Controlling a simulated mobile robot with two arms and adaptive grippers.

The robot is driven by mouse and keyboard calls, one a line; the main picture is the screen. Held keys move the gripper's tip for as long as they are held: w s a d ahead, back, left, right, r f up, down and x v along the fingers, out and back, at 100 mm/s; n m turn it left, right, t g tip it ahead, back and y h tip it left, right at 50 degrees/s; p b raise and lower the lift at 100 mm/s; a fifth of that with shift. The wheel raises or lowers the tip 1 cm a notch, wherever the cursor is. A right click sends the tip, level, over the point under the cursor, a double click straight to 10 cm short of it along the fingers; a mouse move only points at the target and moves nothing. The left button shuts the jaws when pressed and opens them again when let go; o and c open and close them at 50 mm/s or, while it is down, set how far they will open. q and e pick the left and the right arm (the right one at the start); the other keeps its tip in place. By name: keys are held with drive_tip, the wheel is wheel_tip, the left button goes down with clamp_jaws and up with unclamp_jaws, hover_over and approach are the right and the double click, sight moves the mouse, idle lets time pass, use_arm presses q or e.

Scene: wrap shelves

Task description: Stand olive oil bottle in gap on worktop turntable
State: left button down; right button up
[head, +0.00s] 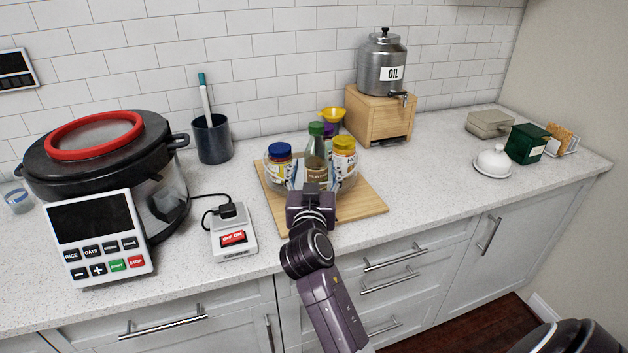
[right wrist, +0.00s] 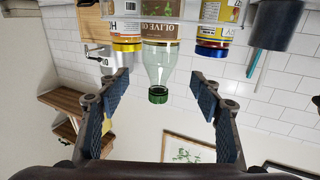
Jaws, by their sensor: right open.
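The olive oil bottle (head: 316,158), clear green glass with a green cap and brown label, stands among jars on the board, apparently on the turntable; its base is hidden. In the right wrist view, which is upside down, the bottle (right wrist: 158,65) shows between my fingers. My right gripper (head: 312,187) is at the bottle's near side, open, with a finger on each side and visible gaps to the glass. A blue-lidded jar (head: 280,162) stands left and a yellow-lidded jar (head: 344,157) right. The turntable is mostly hidden by my gripper and the jars. My left gripper is not in view.
A wooden board (head: 362,203) lies under the group. A dark cup (head: 212,140) is behind left. An oil dispenser (head: 382,72) sits on a wooden box (head: 380,115).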

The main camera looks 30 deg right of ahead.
drive_tip(key=v, duration=0.3)
drive_tip(key=shift+s, duration=0.15)
idle(0.5)
